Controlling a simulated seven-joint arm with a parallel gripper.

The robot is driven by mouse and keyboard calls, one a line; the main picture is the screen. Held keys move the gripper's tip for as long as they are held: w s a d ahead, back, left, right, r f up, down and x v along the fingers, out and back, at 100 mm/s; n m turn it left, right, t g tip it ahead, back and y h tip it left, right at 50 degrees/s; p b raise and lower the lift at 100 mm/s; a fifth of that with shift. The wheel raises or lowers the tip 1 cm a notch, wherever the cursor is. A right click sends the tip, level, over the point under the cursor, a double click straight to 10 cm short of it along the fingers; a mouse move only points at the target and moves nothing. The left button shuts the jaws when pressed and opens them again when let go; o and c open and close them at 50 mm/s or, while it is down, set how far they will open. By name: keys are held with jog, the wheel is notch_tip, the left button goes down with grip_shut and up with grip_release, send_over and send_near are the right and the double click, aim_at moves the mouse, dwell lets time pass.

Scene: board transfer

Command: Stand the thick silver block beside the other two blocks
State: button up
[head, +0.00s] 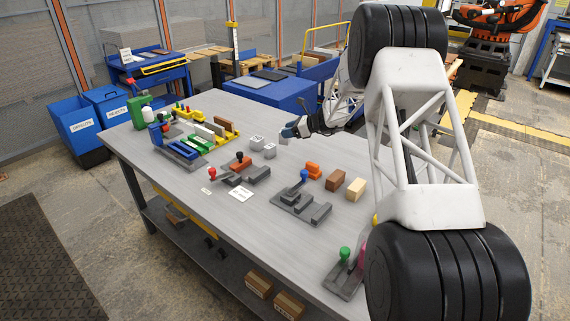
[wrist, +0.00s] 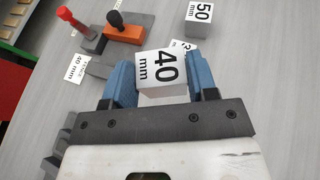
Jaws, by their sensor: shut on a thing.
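A silver block with a white face marked "40 mm" (wrist: 162,70) is between the blue fingers of my gripper (wrist: 161,88), which is shut on it. In the head view my gripper (head: 288,133) is near the middle of the table, to the right of two small silver blocks. One of these blocks (head: 257,142) is farther left, and the other (head: 270,151) is nearer the front. In the wrist view a silver block marked "50" (wrist: 197,22) stands beyond the held block. Another white label (wrist: 181,45), mostly hidden behind the held block, shows part of a "3".
The grey table (head: 300,235) holds clamps left and in front, including one with an orange block and red and black handles (wrist: 122,34). A white card (head: 240,193) lies before the blocks. Brown (head: 336,180) and tan (head: 355,188) blocks stand front right.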

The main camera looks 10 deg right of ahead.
jog(key=shift+f, duration=3.1)
jog(key=shift+f, duration=1.85)
jog(key=shift+f, duration=0.2)
jog(key=o, duration=1.1)
jog(key=shift+r, duration=0.2)
jog(key=v, duration=1.2)
jog(key=shift+s, duration=0.1)
